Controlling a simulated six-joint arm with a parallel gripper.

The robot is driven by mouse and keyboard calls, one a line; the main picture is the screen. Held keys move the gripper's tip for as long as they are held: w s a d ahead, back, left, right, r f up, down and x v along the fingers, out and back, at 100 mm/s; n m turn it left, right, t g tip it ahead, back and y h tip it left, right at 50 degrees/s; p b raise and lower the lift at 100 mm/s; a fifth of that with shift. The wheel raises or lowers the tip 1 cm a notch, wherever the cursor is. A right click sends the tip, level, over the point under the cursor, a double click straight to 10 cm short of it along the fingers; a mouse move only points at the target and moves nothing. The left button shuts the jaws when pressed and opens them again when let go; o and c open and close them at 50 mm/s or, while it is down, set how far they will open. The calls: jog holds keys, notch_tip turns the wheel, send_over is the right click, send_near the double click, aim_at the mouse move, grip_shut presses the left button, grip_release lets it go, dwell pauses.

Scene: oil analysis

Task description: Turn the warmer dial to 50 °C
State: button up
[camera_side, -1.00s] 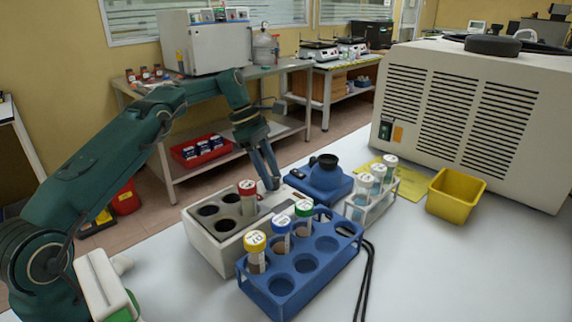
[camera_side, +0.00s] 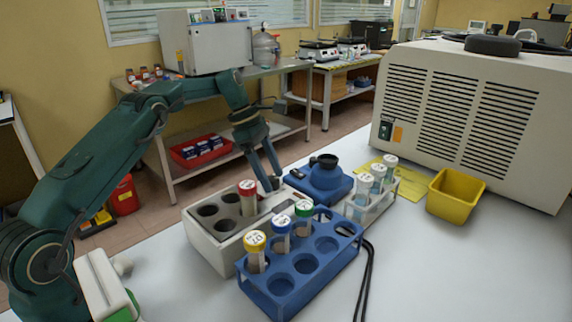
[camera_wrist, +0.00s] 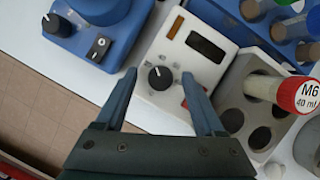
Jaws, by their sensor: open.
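The warmer (camera_side: 231,227) is a white block with several round wells, one holding a red-capped tube (camera_side: 248,197). In the wrist view its control panel (camera_wrist: 207,75) shows a black dial (camera_wrist: 160,77) with a white pointer line and a dark display (camera_wrist: 207,47). The pointer is tilted only a little from straight up in that view; the scale marks are too small to read. My gripper (camera_wrist: 158,84) is open, pointing down, with its fingertips on either side of the dial. I cannot tell whether they touch it. In the side view, my gripper (camera_side: 273,187) is at the warmer's far end, where the dial is hidden.
A blue rack (camera_side: 318,266) with several capped tubes stands close in front of the warmer. A blue device (camera_side: 322,184) with its own black knob (camera_wrist: 53,22) is close beside the gripper. A white tube rack (camera_side: 384,201) and a yellow bin (camera_side: 454,195) stand to the right.

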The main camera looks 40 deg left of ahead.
jog(key=shift+s+d+n+t+y, duration=0.1)
jog(key=shift+n+t+y, duration=0.15)
jog(key=shift+n, duration=0.6)
jog(key=shift+s+n+t+y, duration=0.1)
jog(key=shift+n+t+y, duration=0.15)
jog(key=shift+n, duration=0.6)
jog(key=shift+r, duration=0.2)
jog(key=v, duration=0.4)
jog(key=shift+a+r, duration=0.2)
jog(key=shift+r, duration=0.1)
jog(key=s+d+r+m+t+y, duration=0.1)
jog(key=s+d+r+m, duration=0.2)
jog(key=d+r, duration=0.25)
jog(key=s+d+r+m+t, duration=0.1)
jog(key=s+d+r+m, duration=0.25)
jog(key=r, duration=0.25)
jog(key=s+d+f+m+y, duration=0.1)
jog(key=s+f+m, duration=0.1)
jog(key=s+m, duration=0.6)
jog(key=s+d+f+m, duration=0.2)
jog(key=s+f+m, duration=0.1)
jog(key=s+m, duration=0.5)
jog(key=shift+s+d+f+m+t+y, duration=0.2)
jog(key=shift+s+d+m+t+y, duration=0.2)
jog(key=shift+s, duration=0.4)
